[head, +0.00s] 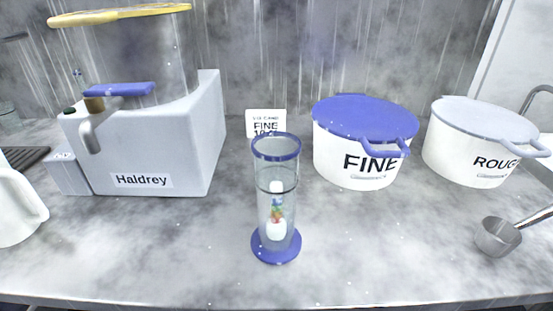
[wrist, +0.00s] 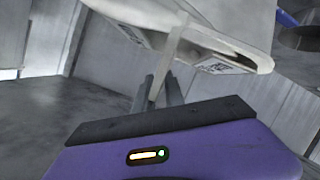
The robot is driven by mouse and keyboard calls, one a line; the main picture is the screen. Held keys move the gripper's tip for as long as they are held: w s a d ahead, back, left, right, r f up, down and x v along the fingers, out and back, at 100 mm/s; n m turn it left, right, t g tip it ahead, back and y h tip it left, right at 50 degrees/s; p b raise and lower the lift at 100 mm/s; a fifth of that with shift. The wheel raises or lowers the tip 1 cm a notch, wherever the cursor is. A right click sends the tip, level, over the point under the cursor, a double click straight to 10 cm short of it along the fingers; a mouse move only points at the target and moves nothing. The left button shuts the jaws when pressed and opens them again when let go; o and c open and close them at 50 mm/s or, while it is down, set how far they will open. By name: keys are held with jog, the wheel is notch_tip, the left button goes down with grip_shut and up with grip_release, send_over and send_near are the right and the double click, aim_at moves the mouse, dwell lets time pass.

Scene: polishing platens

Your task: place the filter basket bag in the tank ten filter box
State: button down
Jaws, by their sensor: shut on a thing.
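In the wrist view, my gripper (wrist: 163,90) is shut on a narrow pale strip of a whitish thing. I take this thing to be the filter basket bag (wrist: 215,42); it spreads above and beyond the fingertips, with dark printed patches on its underside. Its full shape is cut off by the picture's top edge. My gripper does not show in the head view. I cannot make out a filter box marked for tank ten in either view.
On the grey counter in the head view stand a grey Haldrey machine (head: 150,150), a clear cylinder (head: 264,210) with a blue base, a small FINE card (head: 265,122), a FINE tub (head: 335,150), a ROUGH tub (head: 450,145), a ladle (head: 497,237) and a white jug (head: 15,210).

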jog(key=r+p, duration=0.2)
jog(key=p, duration=0.1)
jog(key=r+p, duration=0.3)
jog(key=s+r+p, duration=0.1)
jog(key=r+p, duration=0.1)
jog(key=p, duration=0.2)
jog(key=shift+s+a+r, duration=0.1)
jog(key=shift+a+r, duration=0.05)
jog(key=shift+r, duration=0.1)
jog(key=shift+s+a+r+p, duration=0.15)
jog(key=shift+r+p, duration=0.4)
jog(key=shift+p, duration=0.6)
jog(key=shift+f, duration=0.1)
